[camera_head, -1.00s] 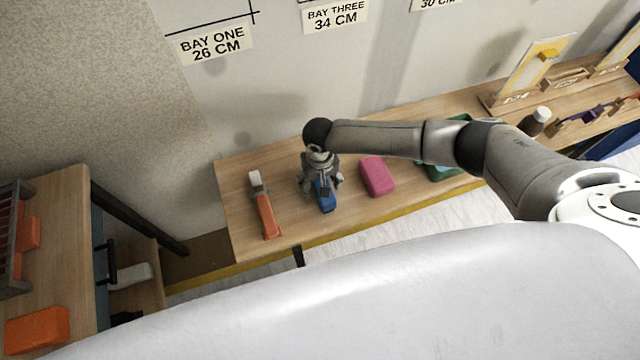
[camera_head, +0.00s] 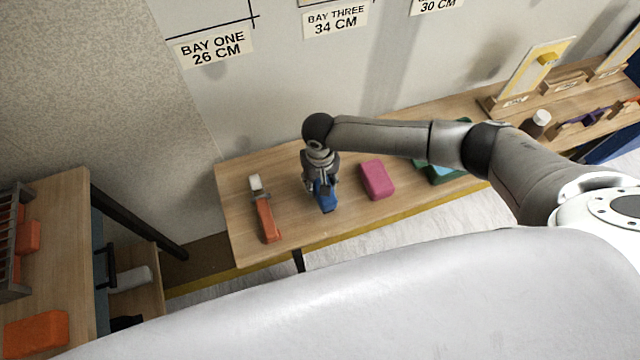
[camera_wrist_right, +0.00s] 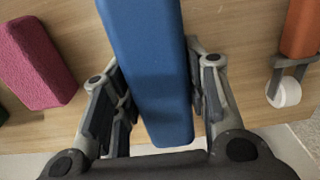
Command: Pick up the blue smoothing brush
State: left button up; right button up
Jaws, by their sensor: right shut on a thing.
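The blue smoothing brush (camera_head: 326,198) is at the middle of the wooden bench, between an orange tool and a pink block. My right gripper (camera_head: 321,186) comes down over it from above. In the right wrist view the blue brush (camera_wrist_right: 152,65) lies lengthwise between the two fingers of my right gripper (camera_wrist_right: 155,98), and the gripper is shut on it. I cannot tell whether the brush is clear of the bench top. My left gripper is not in view.
The orange-handled tool with a white end (camera_head: 265,215) lies left of the brush. The pink block (camera_head: 377,180) lies to the right, with a green tray (camera_head: 445,176) beyond it. The bench (camera_head: 237,200) has a yellow-edged front. The wall stands close behind.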

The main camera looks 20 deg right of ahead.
jog(key=s+d+r+p, duration=0.1)
jog(key=s+d+r, duration=0.6)
jog(key=s+r, duration=0.3)
jog(key=shift+s+d+r, duration=0.15)
jog(key=shift+s+r, duration=0.05)
jog(key=shift+s, duration=0.75)
